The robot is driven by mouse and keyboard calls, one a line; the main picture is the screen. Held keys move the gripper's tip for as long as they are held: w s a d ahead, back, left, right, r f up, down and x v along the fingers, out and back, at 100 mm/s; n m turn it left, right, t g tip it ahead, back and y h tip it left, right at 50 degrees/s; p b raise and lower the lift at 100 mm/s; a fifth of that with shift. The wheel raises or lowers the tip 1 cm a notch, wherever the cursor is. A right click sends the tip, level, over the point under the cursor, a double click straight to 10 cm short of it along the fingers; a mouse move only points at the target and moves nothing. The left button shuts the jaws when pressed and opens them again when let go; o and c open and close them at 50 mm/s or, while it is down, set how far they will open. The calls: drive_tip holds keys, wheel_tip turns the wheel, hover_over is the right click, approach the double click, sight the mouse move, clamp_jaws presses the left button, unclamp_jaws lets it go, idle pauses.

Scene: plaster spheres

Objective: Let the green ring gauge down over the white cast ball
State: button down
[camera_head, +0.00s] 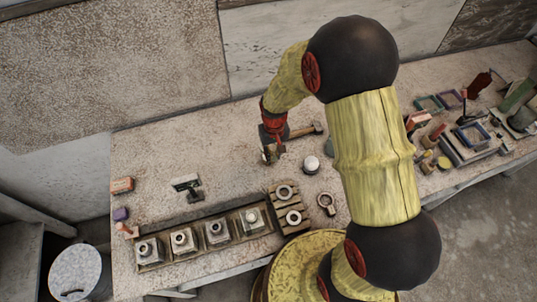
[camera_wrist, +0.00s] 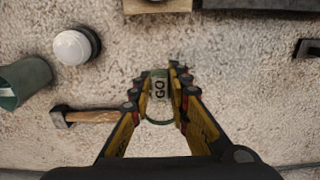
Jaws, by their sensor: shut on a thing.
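The white cast ball (camera_head: 311,162) sits on a dark, low stand on the bench. It also shows at the upper left of the wrist view (camera_wrist: 72,46), apart from the ring.
A hammer (camera_wrist: 85,117) lies near the ball, beside a grey-green cup (camera_wrist: 24,82). A wooden rack (camera_head: 275,207) with rings, a loose ring (camera_head: 326,202) and a tray of several blocks (camera_head: 205,240) stand towards the front. The bench left of my gripper is mostly bare.

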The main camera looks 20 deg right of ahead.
drive_tip(key=shift+r+p, duration=0.8)
drive_tip(key=shift+r, duration=0.55)
drive_tip(key=shift+f, duration=0.1)
